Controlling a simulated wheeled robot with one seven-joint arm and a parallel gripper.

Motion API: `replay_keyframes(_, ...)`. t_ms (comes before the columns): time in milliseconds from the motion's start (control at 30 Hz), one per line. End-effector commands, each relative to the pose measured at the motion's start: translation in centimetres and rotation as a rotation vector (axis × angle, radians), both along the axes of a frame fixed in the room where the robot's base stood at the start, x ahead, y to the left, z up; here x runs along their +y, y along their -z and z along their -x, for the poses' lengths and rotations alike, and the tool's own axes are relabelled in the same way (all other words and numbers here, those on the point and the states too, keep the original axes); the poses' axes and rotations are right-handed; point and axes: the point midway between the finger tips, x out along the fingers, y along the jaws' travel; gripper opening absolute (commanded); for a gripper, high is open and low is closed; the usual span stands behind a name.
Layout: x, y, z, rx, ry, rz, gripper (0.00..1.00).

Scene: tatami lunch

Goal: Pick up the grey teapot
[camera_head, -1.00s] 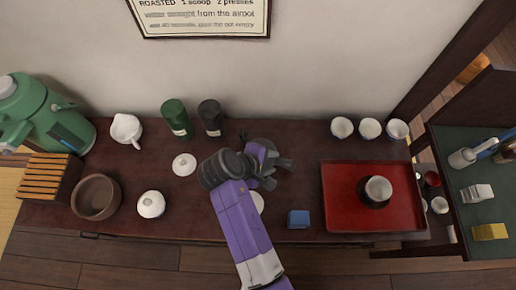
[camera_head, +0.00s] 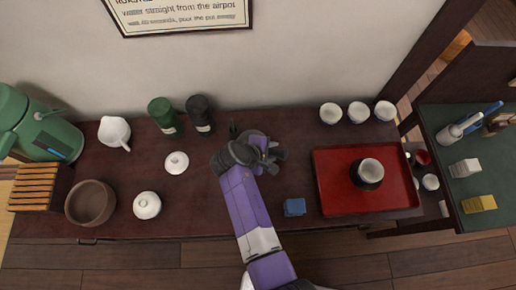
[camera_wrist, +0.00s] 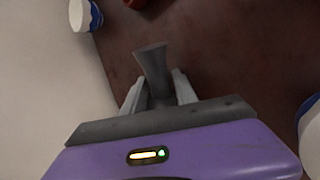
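The grey teapot (camera_head: 254,137) stands near the middle of the dark wooden counter, mostly hidden under my gripper and wrist in the head view. In the wrist view a grey, flared piece that looks like its handle (camera_wrist: 152,62) sticks up between my two fingers. My gripper (camera_head: 276,160) is low over the counter at the teapot's right side; it also shows in the wrist view (camera_wrist: 159,80). One finger lies on each side of the handle. I cannot tell whether they touch it. The teapot's body does not show in the wrist view.
A red tray (camera_head: 404,190) holding a cup (camera_head: 370,167) is to the right, with a blue block (camera_head: 294,207) before it. White cups (camera_head: 358,112) stand behind.

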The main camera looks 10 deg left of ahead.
Motion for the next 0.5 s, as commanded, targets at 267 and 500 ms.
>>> replay_keyframes(267,0.0,-0.01,0.03,0.0,0.0,0.0,0.0)
replay_keyframes(500,0.0,-0.03,0.03,0.0,0.0,0.0,0.0)
